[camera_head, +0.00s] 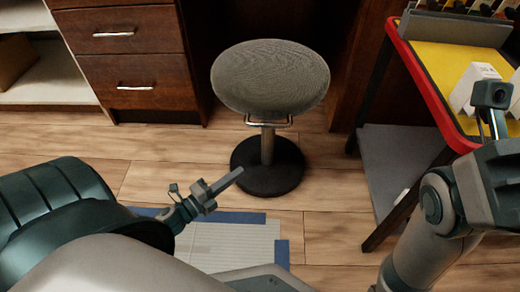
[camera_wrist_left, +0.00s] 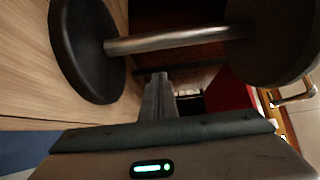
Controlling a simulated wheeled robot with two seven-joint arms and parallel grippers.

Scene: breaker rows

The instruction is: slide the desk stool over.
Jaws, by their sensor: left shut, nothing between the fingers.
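The desk stool (camera_head: 270,76) stands upright on the wood floor, with a round grey seat, a metal post and a round black base. A metal bar (camera_head: 268,123) sits under the front of the seat. In the left wrist view the stool's post (camera_wrist_left: 180,39) appears sideways. My left gripper (camera_head: 238,173) is shut and empty, low in front of the base and slightly left of the post, with no clear contact. Its closed fingers show in the left wrist view (camera_wrist_left: 157,80). My right arm is at the right; its gripper's jaws are not clearly visible.
A brown drawer cabinet (camera_head: 135,60) stands left of the stool. A red-edged yellow table (camera_head: 440,70) with dark legs and a grey lower shelf (camera_head: 390,160) stands right. A pale floor patch (camera_head: 232,245) edged with blue tape lies in front. Bare floor surrounds the base.

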